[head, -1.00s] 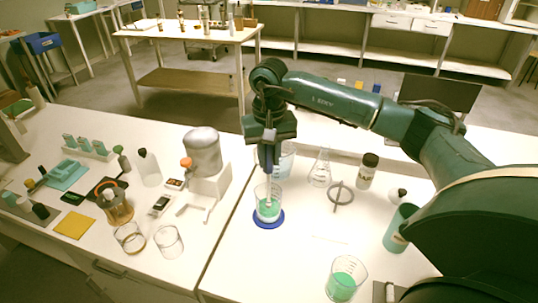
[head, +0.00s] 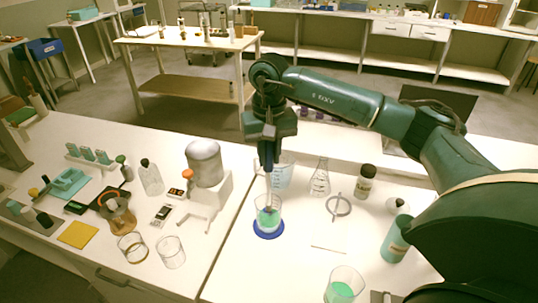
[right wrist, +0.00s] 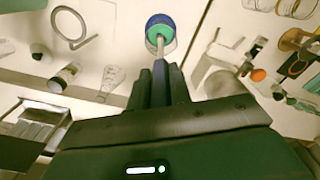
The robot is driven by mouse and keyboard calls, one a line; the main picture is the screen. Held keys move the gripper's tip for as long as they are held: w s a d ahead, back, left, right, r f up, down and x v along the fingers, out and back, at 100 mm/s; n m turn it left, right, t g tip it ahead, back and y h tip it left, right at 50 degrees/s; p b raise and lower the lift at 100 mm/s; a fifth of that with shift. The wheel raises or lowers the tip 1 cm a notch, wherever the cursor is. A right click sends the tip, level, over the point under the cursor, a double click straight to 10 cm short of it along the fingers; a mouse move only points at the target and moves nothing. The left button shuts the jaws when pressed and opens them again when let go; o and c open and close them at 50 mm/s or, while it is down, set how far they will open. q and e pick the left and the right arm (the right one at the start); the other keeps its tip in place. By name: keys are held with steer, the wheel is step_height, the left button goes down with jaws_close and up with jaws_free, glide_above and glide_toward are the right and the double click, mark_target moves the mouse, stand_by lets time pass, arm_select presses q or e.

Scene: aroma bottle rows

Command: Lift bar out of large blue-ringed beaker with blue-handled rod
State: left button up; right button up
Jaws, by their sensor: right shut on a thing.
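The large beaker (head: 275,212) with green liquid stands on a blue ring (head: 268,234) on the right-hand table. My right gripper (head: 268,163) is above it, pointing down, shut on a thin upright grey rod (head: 268,185). The rod's lower end is inside the beaker. In the right wrist view the rod (right wrist: 160,46) runs from the fingers to the green liquid in the blue-ringed beaker (right wrist: 160,20). The bar cannot be made out. My left gripper is not in view.
Another clear beaker (head: 284,170) stands close behind. A flask (head: 320,177), a ring stand (head: 338,206) and a dark-capped bottle (head: 366,184) stand to the right. A beaker of green liquid (head: 342,288) is at the front. A white device (head: 206,188) stands left.

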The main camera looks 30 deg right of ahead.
steer(key=shift+r+p, duration=0.75)
steer(key=shift+r, duration=3.9)
